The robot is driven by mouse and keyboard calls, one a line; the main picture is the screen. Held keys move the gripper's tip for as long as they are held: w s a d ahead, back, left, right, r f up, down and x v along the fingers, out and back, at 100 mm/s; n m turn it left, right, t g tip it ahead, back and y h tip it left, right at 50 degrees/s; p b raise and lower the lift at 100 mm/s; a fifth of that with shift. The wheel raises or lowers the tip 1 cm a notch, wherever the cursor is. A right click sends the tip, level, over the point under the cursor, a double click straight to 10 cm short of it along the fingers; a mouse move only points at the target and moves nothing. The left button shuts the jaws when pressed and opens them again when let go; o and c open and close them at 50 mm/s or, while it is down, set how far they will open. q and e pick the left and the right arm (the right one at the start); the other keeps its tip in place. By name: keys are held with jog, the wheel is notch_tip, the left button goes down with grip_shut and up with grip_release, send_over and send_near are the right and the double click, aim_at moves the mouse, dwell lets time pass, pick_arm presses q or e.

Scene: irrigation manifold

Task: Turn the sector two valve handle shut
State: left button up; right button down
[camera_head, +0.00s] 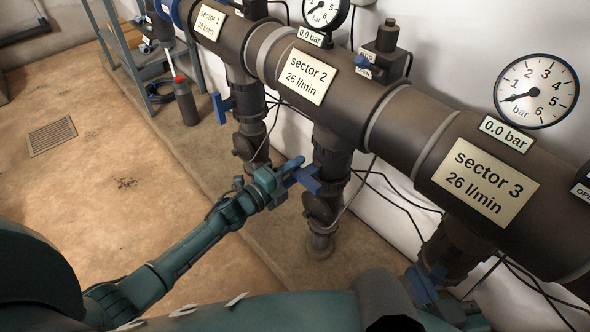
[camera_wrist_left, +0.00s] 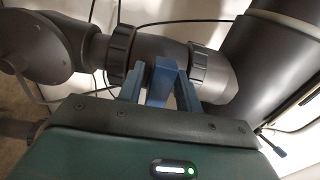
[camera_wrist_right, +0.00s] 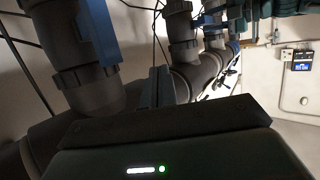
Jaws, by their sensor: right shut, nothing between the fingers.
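The sector 2 valve handle (camera_head: 306,180) is blue and sits on the dark vertical pipe below the "sector 2" label (camera_head: 306,76). My left gripper (camera_head: 291,169) is at this handle. In the left wrist view the blue handle (camera_wrist_left: 160,82) stands between the two fingers of the left gripper (camera_wrist_left: 162,80). I cannot tell whether the fingers press on it or only stand beside it. In the right wrist view my right gripper (camera_wrist_right: 158,85) is shut and empty, beside a dark pipe with a blue handle (camera_wrist_right: 98,32).
The thick dark manifold (camera_head: 358,100) runs across the wall, with gauges above. Other blue handles are on sector 1 (camera_head: 222,105) and sector 3 (camera_head: 424,284). Thin black cables hang behind the pipes. A dark bottle (camera_head: 185,103) stands on the floor. The floor at left is clear around a drain grate (camera_head: 52,136).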

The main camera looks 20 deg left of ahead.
pick_arm(q)
jog(key=shift+o, duration=0.6)
jog(key=shift+s, duration=0.1)
jog(key=p+v, duration=0.1)
jog(key=v, duration=1.2)
jog(key=shift+p, duration=0.4)
pick_arm(e)
jog(key=shift+s+d+r+m, duration=0.1)
jog(key=shift+d+r+m, duration=0.15)
jog(key=shift+r, duration=0.25)
jog(key=shift+s+d+r+m, duration=0.1)
jog(key=shift+d+r+m, duration=0.1)
jog(key=shift+r, duration=0.3)
pick_arm(q)
jog(key=shift+a, duration=0.15)
pick_arm(e)
jog(key=shift+a+f, duration=0.1)
jog(key=shift+a, duration=0.15)
